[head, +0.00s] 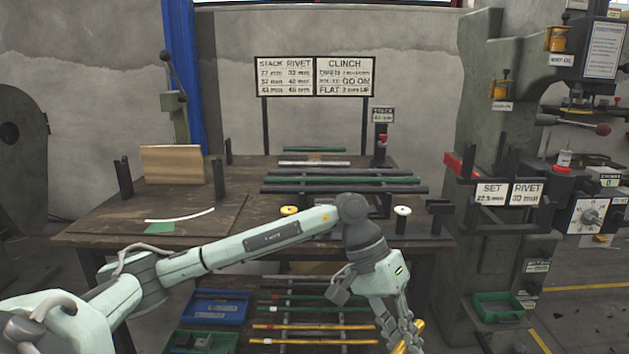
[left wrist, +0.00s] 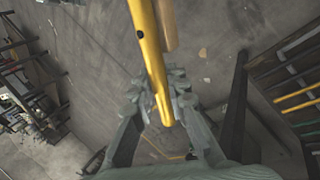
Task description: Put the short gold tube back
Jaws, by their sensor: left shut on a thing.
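My left gripper (head: 405,332) is shut on a gold tube (head: 417,332), low at the right front of the table. The tube's ends stick out either side of the fingers. In the left wrist view the gold tube (left wrist: 150,60) runs from the top edge down between the fingers (left wrist: 163,98). It has a small dark hole and is held over open floor, clear of the rack. The lower rack (head: 289,333) under the table carries white, green and gold tubes (head: 312,327); it also shows at the right of the left wrist view (left wrist: 287,81). My right gripper is not in view.
The wooden table (head: 90,228) carries a rack of dark and green bars (head: 340,181), black posts and a wooden block (head: 171,165). A large press (head: 490,130) and green tray (head: 497,306) stand right.

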